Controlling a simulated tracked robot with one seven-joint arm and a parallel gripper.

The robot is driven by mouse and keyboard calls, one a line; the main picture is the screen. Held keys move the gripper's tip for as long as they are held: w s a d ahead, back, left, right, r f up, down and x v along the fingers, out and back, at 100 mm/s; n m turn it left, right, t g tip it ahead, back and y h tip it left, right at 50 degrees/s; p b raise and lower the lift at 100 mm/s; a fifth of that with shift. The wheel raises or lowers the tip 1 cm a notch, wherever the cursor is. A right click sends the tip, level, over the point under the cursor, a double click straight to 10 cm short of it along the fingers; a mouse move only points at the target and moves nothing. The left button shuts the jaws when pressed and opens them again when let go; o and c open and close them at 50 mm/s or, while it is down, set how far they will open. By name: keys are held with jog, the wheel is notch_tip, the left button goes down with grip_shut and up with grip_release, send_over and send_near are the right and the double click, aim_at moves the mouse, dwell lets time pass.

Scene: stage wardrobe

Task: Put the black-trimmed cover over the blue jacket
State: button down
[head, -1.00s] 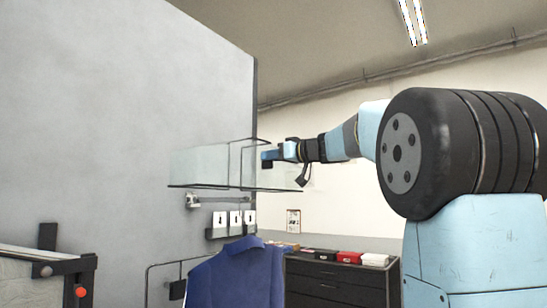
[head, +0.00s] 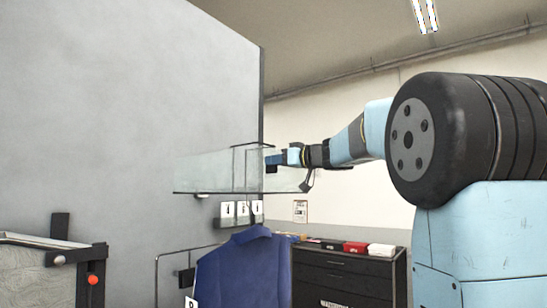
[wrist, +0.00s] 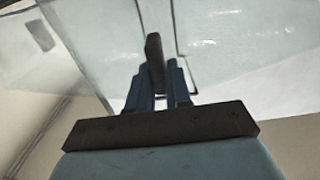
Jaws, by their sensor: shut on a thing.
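The cover (head: 215,175) is a clear, see-through box-like sheet with thin black trim. It hangs in the air above the blue jacket (head: 245,272), its lower edge a little above the collar. The jacket hangs upright at the bottom of the head view, its lower part cut off. My gripper (head: 270,160) is shut on the cover at a dark upright piece of its trim. In the wrist view, my two blue fingers (wrist: 158,85) close around this dark piece, with the clear sheet beyond. The jacket is not visible in the wrist view.
A grey partition wall (head: 120,100) stands at the left. A thin dark rail (head: 175,255) and white numbered tags (head: 241,210) are near the jacket. A black drawer cabinet (head: 345,275) stands behind at the right, with a red box (head: 355,247) on top. A framed panel (head: 45,270) is at lower left.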

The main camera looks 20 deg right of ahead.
notch_tip(320, 180, down, 27)
dwell(3.8)
dwell(0.3)
jog(key=c, duration=1)
grip_release()
jog(key=shift+o, duration=0.2)
